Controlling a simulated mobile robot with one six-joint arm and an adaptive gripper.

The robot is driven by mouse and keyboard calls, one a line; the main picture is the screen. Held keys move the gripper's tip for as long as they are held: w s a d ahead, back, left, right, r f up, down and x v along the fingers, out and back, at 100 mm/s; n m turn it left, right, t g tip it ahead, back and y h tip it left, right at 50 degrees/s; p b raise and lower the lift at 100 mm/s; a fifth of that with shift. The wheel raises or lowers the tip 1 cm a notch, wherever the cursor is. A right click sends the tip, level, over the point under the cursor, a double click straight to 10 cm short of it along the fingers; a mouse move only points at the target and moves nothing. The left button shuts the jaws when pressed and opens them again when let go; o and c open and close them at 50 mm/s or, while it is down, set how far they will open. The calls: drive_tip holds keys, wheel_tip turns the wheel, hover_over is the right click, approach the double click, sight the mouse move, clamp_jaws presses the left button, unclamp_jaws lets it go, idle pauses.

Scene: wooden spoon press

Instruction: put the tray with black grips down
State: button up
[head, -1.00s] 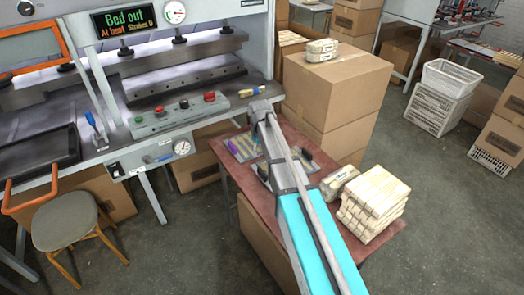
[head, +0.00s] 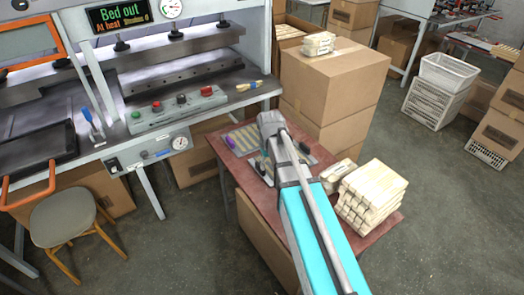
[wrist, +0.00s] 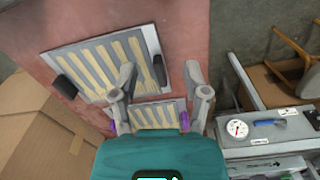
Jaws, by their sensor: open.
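The tray with black grips (wrist: 101,64) is a pale grey plate carrying several wooden strips. It lies on the red-brown table (wrist: 95,20). Its one black grip (wrist: 66,88) is at the left, and the other black grip (wrist: 159,70) shows between my gripper's fingers. My gripper (wrist: 160,72) is open, its fingers apart on either side of that grip; I cannot tell its height above it. A second tray with purple grips (wrist: 160,111) lies beside it, partly hidden by my gripper. In the head view my arm hides most of the black-grip tray.
Wooden-piece bundles (head: 370,194) stand on the table's right end. Cardboard boxes (head: 330,80) are stacked behind the table. The press (head: 180,75), with a control box (head: 177,108), stands at the left, with a stool (head: 63,217) before it.

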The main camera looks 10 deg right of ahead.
drive_tip(key=s+d+m, duration=0.2)
drive_tip(key=s, duration=1.1)
drive_tip(key=shift+m, duration=0.3)
drive_tip(key=shift+o, duration=0.4)
drive_tip(key=w+a+n, duration=0.2)
drive_tip(key=w+n, duration=0.2)
drive_tip(key=w, duration=1.9)
drive_tip(key=shift+w+a+r+n+p, duration=0.2)
drive_tip(key=shift+a+r+n+p, duration=0.1)
drive_tip(key=shift+a+r+p, duration=0.15)
drive_tip(key=shift+f, duration=0.15)
wheel_tip(320, 180, down, 8)
drive_tip(key=b, duration=0.8)
drive_tip(key=shift+f+b, duration=0.2)
drive_tip(key=shift+b, duration=0.1)
